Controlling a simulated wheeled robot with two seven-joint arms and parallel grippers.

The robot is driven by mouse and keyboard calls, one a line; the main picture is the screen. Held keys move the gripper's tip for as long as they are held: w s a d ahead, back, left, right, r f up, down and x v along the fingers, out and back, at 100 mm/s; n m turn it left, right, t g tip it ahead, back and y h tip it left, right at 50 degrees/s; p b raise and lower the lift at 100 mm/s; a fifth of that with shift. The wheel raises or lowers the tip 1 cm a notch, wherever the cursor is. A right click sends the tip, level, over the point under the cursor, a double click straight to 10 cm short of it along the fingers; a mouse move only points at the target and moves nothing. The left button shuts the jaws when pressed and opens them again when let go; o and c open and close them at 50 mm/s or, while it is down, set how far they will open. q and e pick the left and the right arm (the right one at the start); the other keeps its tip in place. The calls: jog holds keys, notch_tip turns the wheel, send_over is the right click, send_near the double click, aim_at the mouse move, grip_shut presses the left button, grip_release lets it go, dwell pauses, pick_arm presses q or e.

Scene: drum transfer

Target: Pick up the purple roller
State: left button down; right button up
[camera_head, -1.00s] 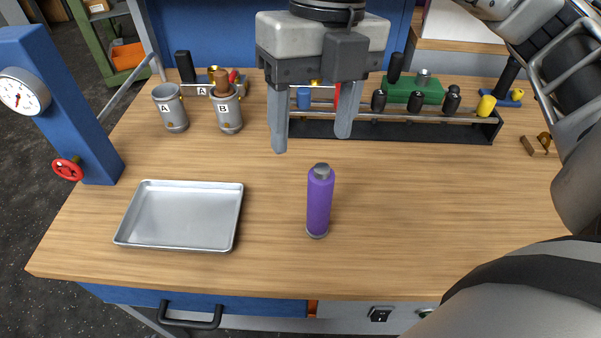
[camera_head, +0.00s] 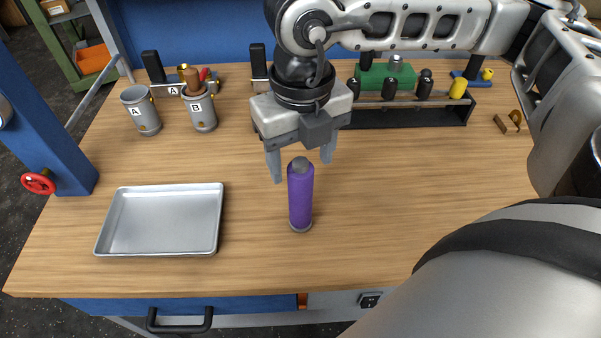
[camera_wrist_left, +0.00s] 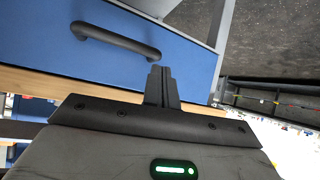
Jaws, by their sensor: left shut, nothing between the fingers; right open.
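The purple roller (camera_head: 300,200) stands upright on the wooden table, with a grey cap on top and a grey base. My right gripper (camera_head: 302,170) is open, with its two grey fingers pointing down at the roller's top. The fingers look to be to the left and right of the cap or just behind it; I cannot tell whether they touch. My left gripper (camera_wrist_left: 162,75) shows in the left wrist view, its fingers together and empty, in front of the blue drawer front (camera_wrist_left: 130,45). It is not in the head view.
A silver tray (camera_head: 104,240) lies left of the roller. Grey cups A (camera_head: 143,116) and B (camera_head: 203,115) stand behind it. A black rack (camera_head: 420,118) with several rollers is at the back. A blue post with a red handwheel (camera_head: 38,182) is at far left.

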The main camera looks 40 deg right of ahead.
aim_at(301, 197)
jog(key=shift+w+f, duration=0.1)
jog(key=shift+f, duration=1.8)
grip_shut()
jog(key=shift+r, duration=0.15)
